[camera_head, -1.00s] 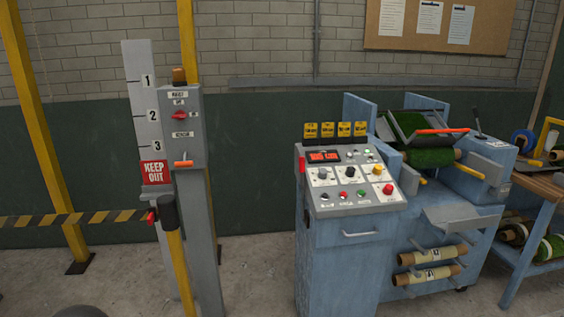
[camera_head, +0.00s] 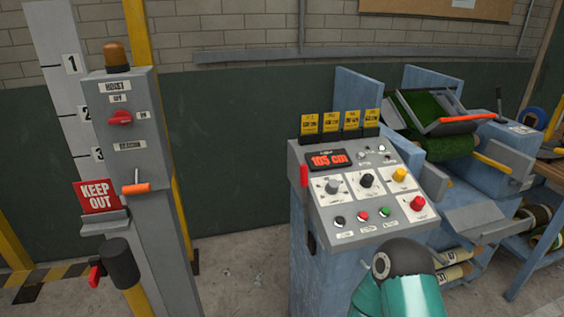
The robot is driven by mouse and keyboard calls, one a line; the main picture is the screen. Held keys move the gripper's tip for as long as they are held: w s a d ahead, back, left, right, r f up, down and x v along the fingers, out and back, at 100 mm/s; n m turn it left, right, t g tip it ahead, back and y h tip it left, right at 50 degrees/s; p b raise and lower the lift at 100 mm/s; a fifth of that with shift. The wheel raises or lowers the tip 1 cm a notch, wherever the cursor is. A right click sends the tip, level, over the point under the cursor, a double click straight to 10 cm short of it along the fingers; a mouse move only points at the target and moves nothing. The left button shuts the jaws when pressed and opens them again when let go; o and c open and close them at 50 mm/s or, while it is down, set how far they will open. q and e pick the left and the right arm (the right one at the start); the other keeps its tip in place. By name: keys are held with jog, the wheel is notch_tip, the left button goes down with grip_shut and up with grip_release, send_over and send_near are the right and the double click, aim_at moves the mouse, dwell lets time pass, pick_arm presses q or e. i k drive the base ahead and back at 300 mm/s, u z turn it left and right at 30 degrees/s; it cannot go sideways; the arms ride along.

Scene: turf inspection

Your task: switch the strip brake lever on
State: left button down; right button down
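A black lever (camera_head: 499,100) stands upright on top of the blue machine at the right, beside a small white label (camera_head: 521,129) too small to read. I cannot confirm from the lettering that it is the strip brake lever. An orange-handled lever (camera_head: 136,187) sits on the front of the grey hoist box (camera_head: 131,155) at the left. A teal and dark part of my own arm shows at the bottom, in front of the control console. Neither gripper is in view.
The console (camera_head: 345,185) has a red display (camera_head: 327,160) reading 105 cm, knobs and buttons. A keep-out sign (camera_head: 97,196) and striped barrier (camera_head: 60,274) stand left. Floor shows between hoist and console.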

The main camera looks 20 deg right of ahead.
aim_at(304, 168)
jog(key=z, duration=0.4)
jog(key=i, duration=0.95)
jog(key=z, duration=0.8)
jog(key=k, duration=0.85)
jog(key=z, duration=0.2)
jog(key=i, duration=0.9)
jog(key=u, duration=0.1)
